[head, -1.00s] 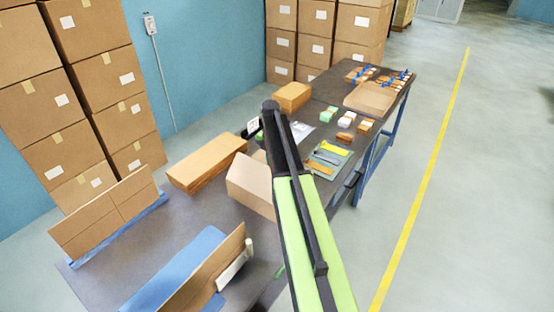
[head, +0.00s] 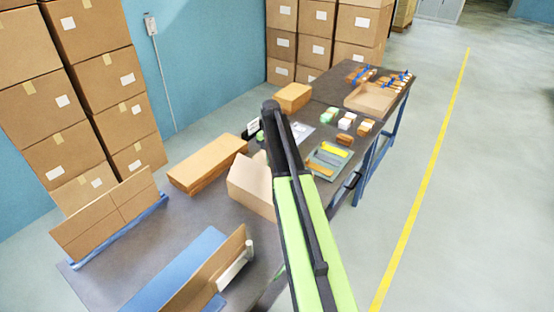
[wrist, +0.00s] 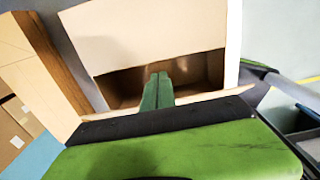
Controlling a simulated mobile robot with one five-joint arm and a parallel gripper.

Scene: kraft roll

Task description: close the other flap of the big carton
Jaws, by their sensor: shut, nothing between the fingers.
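The big carton (head: 252,188) stands on the dark bench, partly hidden behind my arm in the head view. In the wrist view, one pale flap (wrist: 150,35) lies across its far part. A dark opening (wrist: 205,68) shows on the near side of that flap. The edge of the other flap (wrist: 228,94) shows as a thin strip between the opening and my gripper's body, which hides the rest. My gripper (wrist: 158,78) is shut and empty, its green fingers reaching over the opening. I cannot tell whether they touch the carton. In the head view my arm hides the gripper.
A long flat carton (head: 207,163) lies left of the big carton. Upright cardboard sheets (head: 108,217) and another panel (head: 208,272) stand on the near bench. Small boxes and tools on a mat (head: 318,168) lie beyond. Open floor (head: 480,200) is at right.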

